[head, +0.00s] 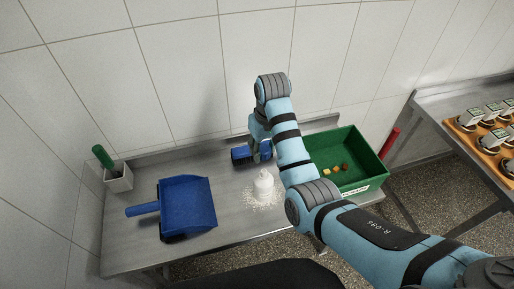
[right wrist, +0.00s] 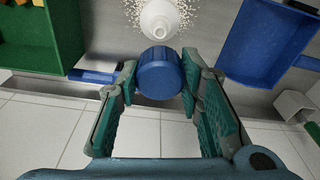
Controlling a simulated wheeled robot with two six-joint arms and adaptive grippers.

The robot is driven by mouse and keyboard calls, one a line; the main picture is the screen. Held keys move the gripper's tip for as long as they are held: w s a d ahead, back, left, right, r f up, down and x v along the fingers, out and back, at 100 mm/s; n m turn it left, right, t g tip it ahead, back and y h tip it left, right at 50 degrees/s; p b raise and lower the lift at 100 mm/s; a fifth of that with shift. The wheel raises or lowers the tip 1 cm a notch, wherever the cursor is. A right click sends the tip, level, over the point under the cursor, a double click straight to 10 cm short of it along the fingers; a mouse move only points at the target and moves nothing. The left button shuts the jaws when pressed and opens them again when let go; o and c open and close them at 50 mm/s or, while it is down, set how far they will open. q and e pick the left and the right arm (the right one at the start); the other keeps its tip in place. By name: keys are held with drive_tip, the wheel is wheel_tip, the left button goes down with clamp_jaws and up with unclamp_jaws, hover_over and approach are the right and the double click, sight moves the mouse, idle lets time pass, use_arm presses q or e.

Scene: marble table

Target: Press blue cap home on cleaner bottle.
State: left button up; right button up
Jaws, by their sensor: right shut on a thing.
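The blue cap (right wrist: 160,73) is between the fingertips of my right gripper (right wrist: 160,82), which is shut on it. The white cleaner bottle (head: 263,187) stands upright on the metal table. Its white top (right wrist: 159,19) also shows in the right wrist view, just beyond the cap, and the cap is apart from it. In the head view my right gripper (head: 260,144) is behind the bottle, near the wall, partly hidden by my arm. My left gripper is not in view.
White granules (head: 248,200) surround the bottle. A blue dustpan (head: 188,203) lies left and a green bin (head: 347,157) with small pieces stands right. A blue brush-like thing (head: 239,155) lies near the gripper. A white holder (head: 119,180) stands far left. Bare table lies between dustpan and bottle.

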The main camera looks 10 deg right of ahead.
sight(264, 171)
drive_tip(key=shift+s+r, duration=0.2)
drive_tip(key=shift+s, duration=0.45)
drive_tip(key=shift+d+f, duration=0.1)
drive_tip(key=shift+f, duration=0.55)
drive_tip(key=f, duration=0.1)
drive_tip(key=f+b, duration=0.1)
drive_tip(key=f, duration=0.2)
drive_tip(key=shift+w+b, duration=0.3)
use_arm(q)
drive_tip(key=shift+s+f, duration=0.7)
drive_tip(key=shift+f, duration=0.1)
use_arm(e)
drive_tip(key=shift+s+f, duration=0.15)
drive_tip(key=shift+f, duration=0.05)
drive_tip(key=shift+f, duration=1.75)
drive_tip(key=o, duration=1)
drive_tip(key=shift+o, duration=0.2)
